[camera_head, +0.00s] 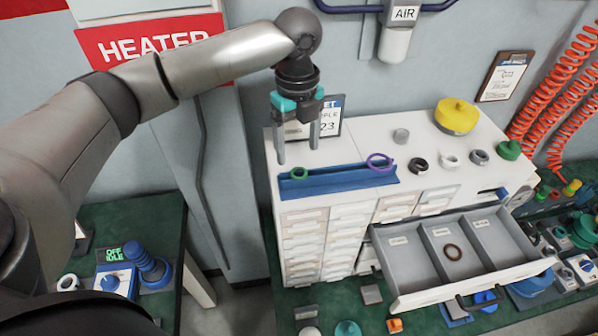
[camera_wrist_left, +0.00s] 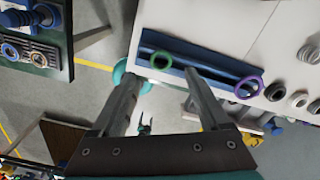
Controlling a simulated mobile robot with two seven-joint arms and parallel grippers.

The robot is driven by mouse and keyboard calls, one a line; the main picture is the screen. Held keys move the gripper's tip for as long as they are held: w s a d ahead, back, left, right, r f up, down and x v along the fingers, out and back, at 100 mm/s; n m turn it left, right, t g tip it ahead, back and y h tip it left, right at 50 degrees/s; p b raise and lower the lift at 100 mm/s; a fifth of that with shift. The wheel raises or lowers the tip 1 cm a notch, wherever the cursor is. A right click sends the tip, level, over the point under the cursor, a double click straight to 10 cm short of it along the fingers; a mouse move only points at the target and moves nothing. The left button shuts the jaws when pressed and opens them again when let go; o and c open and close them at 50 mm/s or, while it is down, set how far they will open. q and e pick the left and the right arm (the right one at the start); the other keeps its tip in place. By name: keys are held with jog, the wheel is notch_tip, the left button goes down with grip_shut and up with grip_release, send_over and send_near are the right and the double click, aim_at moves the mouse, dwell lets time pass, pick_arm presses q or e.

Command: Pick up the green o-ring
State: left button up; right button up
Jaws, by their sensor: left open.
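The green o-ring (camera_head: 299,173) rests at the left end of a blue rack (camera_head: 340,180) on top of the white cabinet. It also shows in the left wrist view (camera_wrist_left: 162,60), beyond the fingertips and roughly between their lines. My left gripper (camera_head: 298,150) is open and empty, above and beside the green o-ring in the head view. Its two fingers (camera_wrist_left: 165,78) show apart in the left wrist view. A purple o-ring (camera_head: 380,161) sits at the right end of the same rack. My right gripper is in neither view.
Several small rings, a yellow cylinder (camera_head: 456,116) and a green knob (camera_head: 508,150) stand on the cabinet top (camera_head: 360,136). A sign stand (camera_head: 330,118) is behind my left gripper.

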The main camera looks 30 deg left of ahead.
pick_arm(q)
jog(key=shift+w+f, duration=0.1)
jog(key=shift+f, duration=2.6)
jog(key=shift+p, duration=0.35)
jog(key=shift+a, duration=0.1)
grip_shut()
